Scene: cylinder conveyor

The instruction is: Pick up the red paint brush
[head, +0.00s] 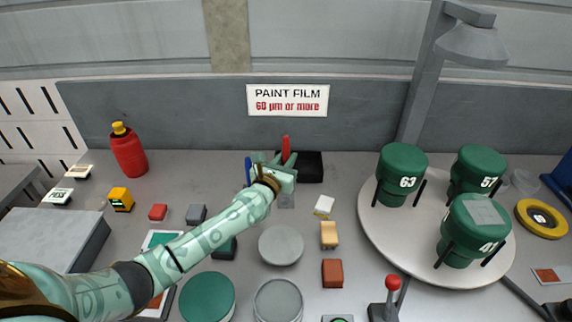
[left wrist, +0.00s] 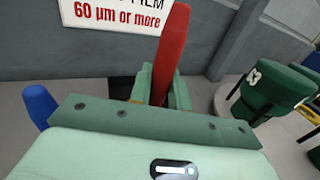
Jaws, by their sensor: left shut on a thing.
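The red paint brush (head: 285,148) stands upright at the back of the table, its red handle sticking up above my left gripper (head: 274,165). My left gripper is shut on the red brush. In the left wrist view the red handle (left wrist: 171,50) rises, slightly tilted, between the green fingers; its lower part is hidden behind the gripper body. A blue handle (left wrist: 40,106) stands to the left of the gripper, and it also shows in the head view (head: 248,172). My right gripper is not in view.
A black box (head: 311,166) stands just right of the gripper. A white turntable (head: 385,235) with green numbered cylinders is at the right, beside a grey lamp post (head: 420,80). A red bottle (head: 128,150) stands at the back left. Small blocks and round lids lie in front.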

